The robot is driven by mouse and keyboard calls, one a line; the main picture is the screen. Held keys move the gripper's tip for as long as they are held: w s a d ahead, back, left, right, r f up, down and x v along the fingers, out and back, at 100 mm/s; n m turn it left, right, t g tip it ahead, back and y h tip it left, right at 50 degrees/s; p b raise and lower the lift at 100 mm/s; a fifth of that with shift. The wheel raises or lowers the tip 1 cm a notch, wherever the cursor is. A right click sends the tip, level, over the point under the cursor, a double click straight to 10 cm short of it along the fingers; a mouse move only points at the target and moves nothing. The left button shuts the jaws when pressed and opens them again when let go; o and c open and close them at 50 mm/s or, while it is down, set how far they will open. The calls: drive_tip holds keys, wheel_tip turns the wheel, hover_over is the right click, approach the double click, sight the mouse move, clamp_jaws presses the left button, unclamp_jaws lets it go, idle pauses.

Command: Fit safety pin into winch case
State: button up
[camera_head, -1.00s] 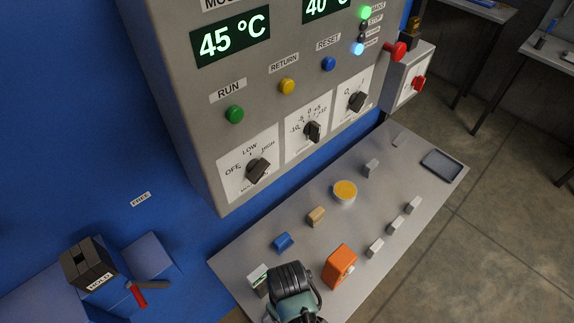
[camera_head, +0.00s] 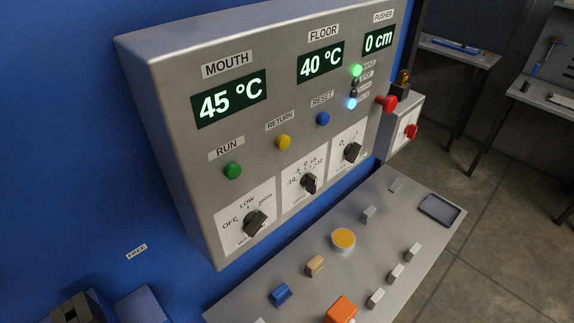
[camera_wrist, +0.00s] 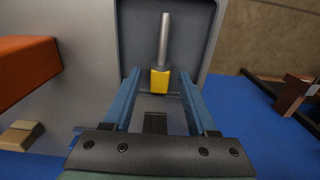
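A pin with a yellow head (camera_wrist: 160,82) and a grey shaft (camera_wrist: 164,40) lies in or over a grey tray (camera_wrist: 210,30) in the wrist view. My gripper (camera_wrist: 160,76) is open, its two blue fingers on either side of the yellow head with a gap at each side. Whether the pin rests on the tray floor is hard to tell. A dark box (camera_head: 76,308), perhaps the winch case, is cut off at the lower left in the head view, below a FREE label (camera_head: 137,251). My gripper is out of the head view.
An orange block (camera_wrist: 25,70) stands close left of my gripper, also in the head view (camera_head: 341,309). The bench (camera_head: 300,295) holds several small blocks, a yellow-topped disc (camera_head: 343,239) and another tray (camera_head: 440,209). A control panel (camera_head: 190,130) rises behind it.

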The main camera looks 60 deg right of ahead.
clamp_jaws()
drive_tip(key=shift+r, duration=0.15)
